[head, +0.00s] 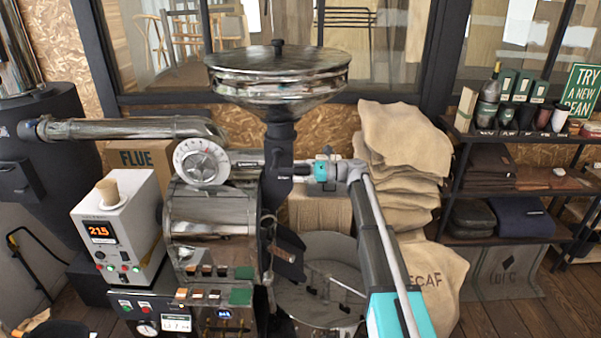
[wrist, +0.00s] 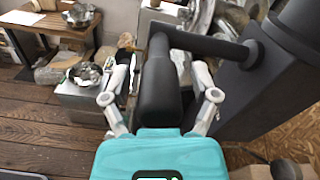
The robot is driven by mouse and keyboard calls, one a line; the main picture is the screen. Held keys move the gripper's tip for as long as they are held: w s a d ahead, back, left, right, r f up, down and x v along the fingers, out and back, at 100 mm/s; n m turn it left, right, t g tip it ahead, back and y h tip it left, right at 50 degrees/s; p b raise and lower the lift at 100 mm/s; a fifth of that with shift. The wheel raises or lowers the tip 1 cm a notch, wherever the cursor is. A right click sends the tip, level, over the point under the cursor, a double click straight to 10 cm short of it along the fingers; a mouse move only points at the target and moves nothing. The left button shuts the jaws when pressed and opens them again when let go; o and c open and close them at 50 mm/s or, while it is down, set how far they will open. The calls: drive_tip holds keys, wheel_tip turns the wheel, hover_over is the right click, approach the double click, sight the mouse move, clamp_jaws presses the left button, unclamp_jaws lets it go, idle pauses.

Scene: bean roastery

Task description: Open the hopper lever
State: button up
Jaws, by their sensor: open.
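The hopper (head: 278,88) is a shiny metal bowl with a lid, on a dark neck (head: 280,130) above the roaster. In the wrist view, the hopper lever (wrist: 160,92) is a thick black grip on a dark rod that runs right to a dark grey body. My gripper (wrist: 162,68) is open, with one pale finger on each side of the black grip and gaps showing between. In the head view, my gripper (head: 299,171) is beside the neck, at its right, below the hopper. The lever is hard to make out there against the dark neck.
A white control box (head: 118,235) with a lit display stands left of the drum. A round cooling tray (head: 330,265) lies below my arm. Stacked burlap sacks (head: 400,165) are close on the right, with a dark shelf (head: 510,185) beyond. Wooden floor is open at lower right.

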clamp_jaws()
drive_tip(key=shift+d, duration=0.4)
drive_tip(key=shift+a, duration=0.4)
drive_tip(key=shift+f, duration=0.1)
